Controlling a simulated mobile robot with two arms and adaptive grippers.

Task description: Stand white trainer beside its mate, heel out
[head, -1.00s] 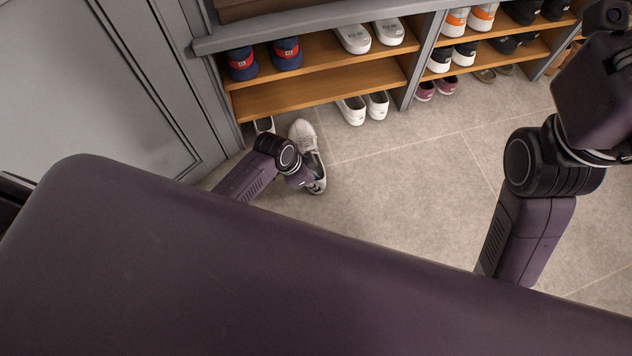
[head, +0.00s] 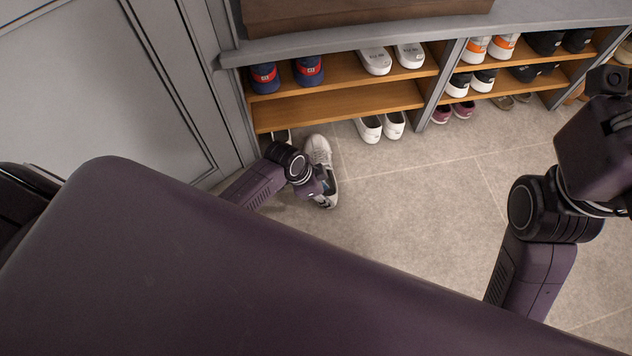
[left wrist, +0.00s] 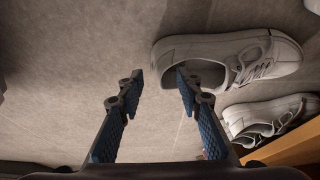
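The white trainer (head: 319,150) lies on the floor in front of the bench's left bay, toe toward the bench. In the left wrist view the trainer (left wrist: 275,53) has its heel near the fingers. Another pale trainer (left wrist: 268,115), at the wooden edge, looks like its mate; in the head view a shoe (head: 283,135) there is mostly hidden by my arm. My left gripper (left wrist: 161,80) is open at the heel, one finger over the shoe's opening and the other outside it; contact is unclear. It also shows in the head view (head: 321,188). My right gripper's fingers are out of view.
More white shoes (head: 369,129) stand below. A grey upright (head: 442,85) divides the bays. A grey door (head: 110,95) is at left. Floor (head: 430,210) to the right is clear.

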